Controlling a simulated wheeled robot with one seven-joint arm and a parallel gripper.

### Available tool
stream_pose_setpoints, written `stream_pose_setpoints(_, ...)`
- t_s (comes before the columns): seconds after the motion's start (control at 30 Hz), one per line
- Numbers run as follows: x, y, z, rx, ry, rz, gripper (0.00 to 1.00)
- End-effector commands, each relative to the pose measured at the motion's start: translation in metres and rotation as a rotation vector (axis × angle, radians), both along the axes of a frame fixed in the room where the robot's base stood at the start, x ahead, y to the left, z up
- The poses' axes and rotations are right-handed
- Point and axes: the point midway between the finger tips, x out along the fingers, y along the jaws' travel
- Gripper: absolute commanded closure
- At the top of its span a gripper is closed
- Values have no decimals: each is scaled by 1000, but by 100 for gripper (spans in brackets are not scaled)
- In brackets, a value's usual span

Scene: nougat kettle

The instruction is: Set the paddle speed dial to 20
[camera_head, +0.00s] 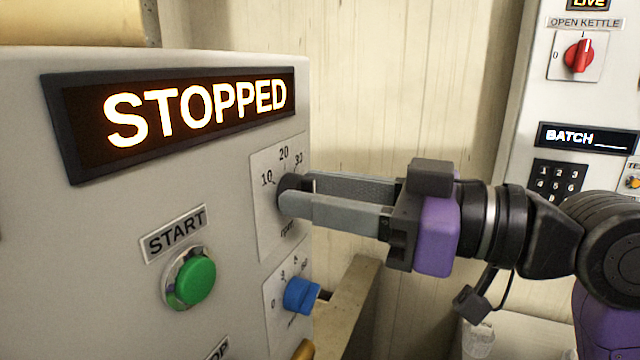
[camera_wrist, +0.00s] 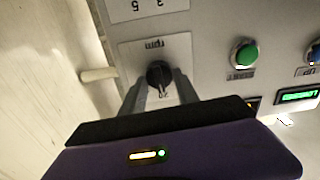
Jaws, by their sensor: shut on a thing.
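A display (camera_head: 195,110) on the cabinet reads STOPPED.
A green START button (camera_head: 190,278) and a blue knob (camera_head: 301,295) are below the dial. A second panel at the right holds a red OPEN KETTLE knob (camera_head: 578,56), a keypad (camera_head: 556,183) and a BATCH display (camera_head: 588,138).

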Motion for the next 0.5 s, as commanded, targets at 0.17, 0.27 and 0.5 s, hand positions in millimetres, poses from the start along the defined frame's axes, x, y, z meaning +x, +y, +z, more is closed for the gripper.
stream_pose_setpoints(0.17,0,0,1,19,46,0,100)
stream_pose_setpoints(0.27,0,0,1,24,59,0,100)
stream_pose_setpoints(0.5,0,-1,1,27,66,-1,100)
